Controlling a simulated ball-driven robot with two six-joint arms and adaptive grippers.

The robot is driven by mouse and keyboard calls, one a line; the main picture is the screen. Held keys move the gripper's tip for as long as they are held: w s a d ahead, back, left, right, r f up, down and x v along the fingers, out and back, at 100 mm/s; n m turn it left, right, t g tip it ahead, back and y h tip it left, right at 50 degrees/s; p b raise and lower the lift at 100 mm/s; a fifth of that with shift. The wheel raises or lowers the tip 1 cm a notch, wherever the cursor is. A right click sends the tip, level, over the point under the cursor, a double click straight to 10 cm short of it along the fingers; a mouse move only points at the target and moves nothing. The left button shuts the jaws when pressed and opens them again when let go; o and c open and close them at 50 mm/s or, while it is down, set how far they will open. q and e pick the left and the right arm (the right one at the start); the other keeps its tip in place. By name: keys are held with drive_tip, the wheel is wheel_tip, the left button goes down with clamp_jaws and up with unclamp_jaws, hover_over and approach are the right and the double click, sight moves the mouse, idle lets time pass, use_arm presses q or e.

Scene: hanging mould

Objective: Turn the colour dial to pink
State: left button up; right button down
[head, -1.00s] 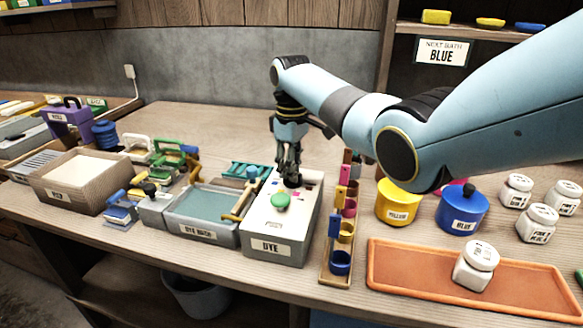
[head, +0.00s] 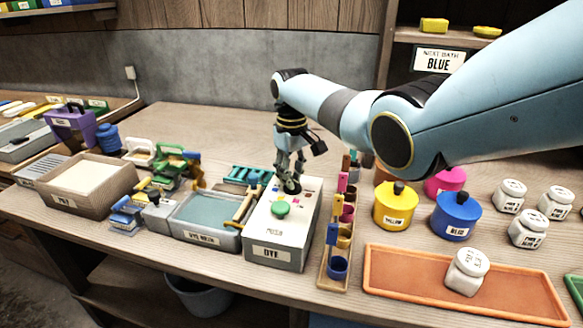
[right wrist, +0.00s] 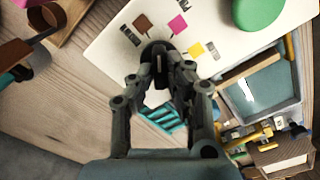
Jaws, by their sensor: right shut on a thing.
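The dye box (head: 275,252) is a white-topped grey box labelled DYE, with a large green button (head: 280,209) near its front. The colour dial (right wrist: 157,50) is a small dark knob on the box top, mostly covered by the fingers. Brown (right wrist: 143,25), pink (right wrist: 177,24) and yellow (right wrist: 196,50) swatches lie around it in the right wrist view. My right gripper (head: 290,187) points down and is shut on the dial; it also shows in the right wrist view (right wrist: 160,70). I cannot tell which swatch the dial points at. My left gripper is out of view.
The dye bath tray (head: 205,234) stands left of the box. A narrow rack (head: 325,275) of coloured cups stands close on its right. Yellow (head: 396,207) and blue (head: 456,216) pots and an orange tray (head: 400,285) are farther right. The table behind the box is mostly clear.

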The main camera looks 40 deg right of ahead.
drive_tip(key=m+p, duration=0.1)
drive_tip(key=m, duration=0.2)
drive_tip(key=shift+r, duration=0.1)
drive_tip(key=shift+d+m+p, duration=0.1)
drive_tip(key=shift+m+p, duration=0.5)
drive_tip(key=shift+m, duration=0.5)
drive_tip(key=c, duration=1.3)
unclamp_jaws()
wheel_tip(320, 180, up, 12)
drive_tip(key=shift+f, duration=0.1)
